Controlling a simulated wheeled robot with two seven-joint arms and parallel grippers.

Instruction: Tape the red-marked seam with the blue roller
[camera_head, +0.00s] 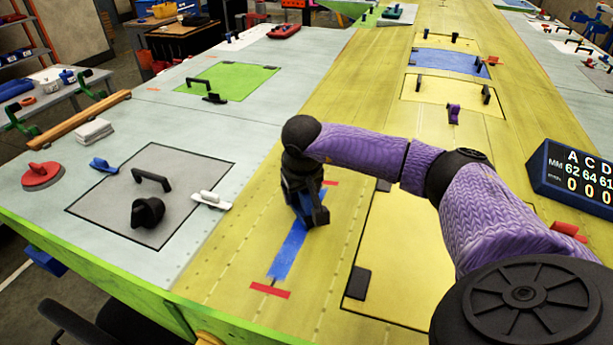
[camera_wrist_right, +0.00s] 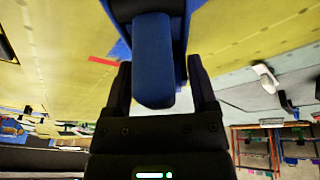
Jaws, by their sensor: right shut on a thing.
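My right gripper (camera_head: 308,208) points down over the yellow wing panel, shut on the blue roller. In the right wrist view the roller's blue handle (camera_wrist_right: 153,60) sits between the two dark fingers. In the head view the gripper mostly hides the roller. A strip of blue tape (camera_head: 287,254) lies along the seam, from the near red mark (camera_head: 270,291) up to the roller. The far red mark (camera_head: 331,183) shows just beyond the gripper; it is also in the wrist view (camera_wrist_right: 103,61). My left gripper is not in view.
Left of the seam are a grey hatch (camera_head: 125,200) with a black handle and knob, and a white-handled tool (camera_head: 211,200). A black block (camera_head: 358,283) lies on the yellow hatch to the right. A digital display (camera_head: 573,180) stands at the far right.

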